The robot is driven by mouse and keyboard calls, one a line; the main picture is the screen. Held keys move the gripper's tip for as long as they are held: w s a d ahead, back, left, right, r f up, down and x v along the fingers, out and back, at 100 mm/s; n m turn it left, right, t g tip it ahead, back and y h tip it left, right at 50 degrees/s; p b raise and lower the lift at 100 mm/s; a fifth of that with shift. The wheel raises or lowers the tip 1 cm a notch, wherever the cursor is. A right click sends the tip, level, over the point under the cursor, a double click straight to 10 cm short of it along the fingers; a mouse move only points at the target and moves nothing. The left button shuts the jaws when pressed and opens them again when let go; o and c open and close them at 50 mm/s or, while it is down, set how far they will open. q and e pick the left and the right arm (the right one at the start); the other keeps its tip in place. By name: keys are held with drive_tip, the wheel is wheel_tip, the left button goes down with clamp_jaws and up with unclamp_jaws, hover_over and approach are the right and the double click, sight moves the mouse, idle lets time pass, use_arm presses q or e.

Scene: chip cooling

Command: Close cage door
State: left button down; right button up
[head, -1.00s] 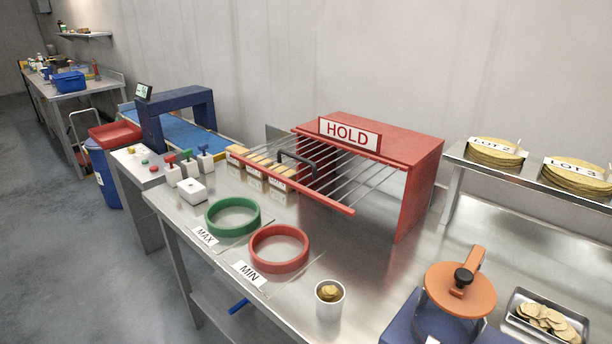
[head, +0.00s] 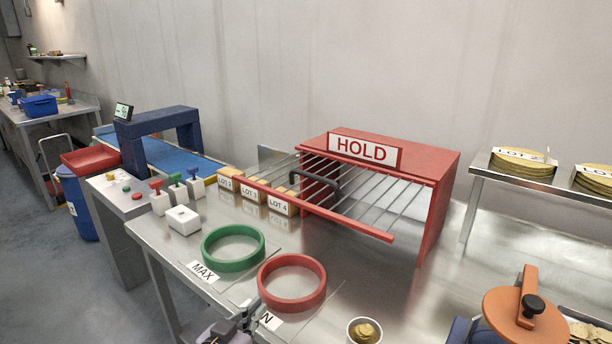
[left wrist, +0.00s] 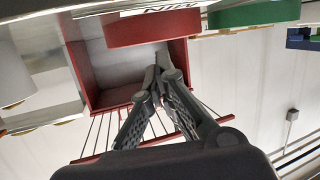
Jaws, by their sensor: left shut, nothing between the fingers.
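The red cage (head: 440,205) with the HOLD sign (head: 364,150) stands on the steel table. Its barred door is open, sticking out from the cage's upper front, with a red edge bar (head: 345,222) and a dark handle (head: 322,180). My left gripper (head: 256,306) is at the bottom of the head view, in front of the cage beside the red ring, apart from the door. In the left wrist view, which looks upside down, its fingers (left wrist: 160,72) are together and empty, with the cage (left wrist: 88,78) and door bars (left wrist: 108,128) behind. My right gripper is out of view.
A green ring (head: 233,262) and a red ring (head: 292,303) lie before the cage. Labelled lot blocks (head: 254,190) stand left of the door. A chip cup (head: 364,331) and orange-lidded device (head: 507,310) are at front right.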

use_arm(q)
drive_tip(key=w+d+r+m+t+h, duration=0.25)
drive_tip(key=w+r+t+h, duration=0.2)
drive_tip(key=r, duration=0.85)
wheel_tip(320, 180, up, 16)
drive_tip(key=m+h+p, duration=0.2)
drive_tip(key=h+p, duration=0.1)
drive_tip(key=h, duration=0.2)
hover_over(306, 198)
drive_tip(key=s, duration=0.1)
drive_tip(key=shift+s+a+t, duration=0.1)
drive_tip(key=shift+a+t, duration=0.15)
drive_tip(key=shift+a, duration=0.15)
drive_tip(key=shift+w+d, duration=0.35)
drive_tip(key=shift+w, duration=0.1)
wheel_tip(306, 198, down, 3)
drive_tip(key=shift+w+r+p, duration=0.1)
drive_tip(key=shift+r+p, duration=0.05)
drive_tip(key=shift+p, duration=0.15)
drive_tip(key=shift+w+f, duration=0.1)
drive_tip(key=shift+f, duration=0.55)
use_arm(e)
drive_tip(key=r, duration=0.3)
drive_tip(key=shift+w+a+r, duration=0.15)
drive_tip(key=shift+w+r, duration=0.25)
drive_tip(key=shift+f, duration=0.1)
